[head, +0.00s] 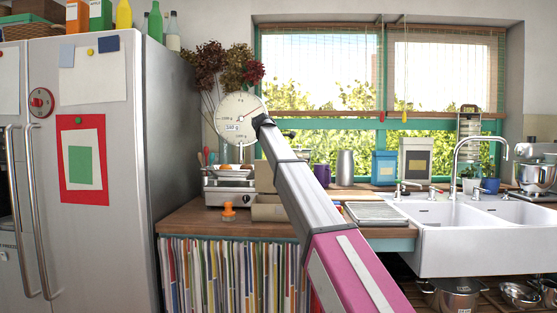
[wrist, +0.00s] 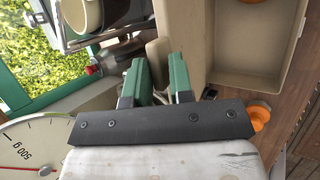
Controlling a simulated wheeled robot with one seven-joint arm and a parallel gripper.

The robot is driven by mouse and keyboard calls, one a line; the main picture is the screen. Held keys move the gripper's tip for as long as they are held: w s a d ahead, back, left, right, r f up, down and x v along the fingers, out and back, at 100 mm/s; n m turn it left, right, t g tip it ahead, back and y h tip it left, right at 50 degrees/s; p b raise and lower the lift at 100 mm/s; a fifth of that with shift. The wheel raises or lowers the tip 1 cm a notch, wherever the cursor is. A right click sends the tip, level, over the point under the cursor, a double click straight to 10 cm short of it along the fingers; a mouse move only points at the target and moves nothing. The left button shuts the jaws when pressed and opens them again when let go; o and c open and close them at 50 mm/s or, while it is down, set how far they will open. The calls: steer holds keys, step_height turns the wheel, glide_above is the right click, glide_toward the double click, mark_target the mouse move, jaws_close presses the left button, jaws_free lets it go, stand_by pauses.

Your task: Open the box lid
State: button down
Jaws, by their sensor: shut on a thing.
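The beige box (head: 266,209) stands on the wooden counter, partly hidden behind my arm in the head view. Its lid (head: 265,178) is raised, roughly upright at the back of the box. In the wrist view the box (wrist: 247,82) is open, and its inside shows with an orange thing at the top edge. The raised lid (wrist: 182,25) is beside the opening. My gripper (wrist: 158,72) has green fingers at the lid's edge and is shut on the lid. The exact contact is partly hidden. In the head view my arm hides the gripper.
A dial scale (head: 240,118) stands behind, left of my arm. An orange object (head: 228,211) sits on the counter left of the box. A tray (head: 374,213) and white sink (head: 455,235) are to the right.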

steer(key=w, duration=0.3)
steer(key=shift+r, duration=0.15)
steer(key=shift+w, duration=0.45)
steer(key=shift+f, duration=0.2)
steer(key=c, duration=1.2)
jaws_free()
steer(key=shift+o, duration=0.2)
steer(key=shift+r, duration=0.1)
steer(key=v, duration=1)
steer(key=shift+s+a+r, duration=0.15)
steer(key=shift+r, duration=0.05)
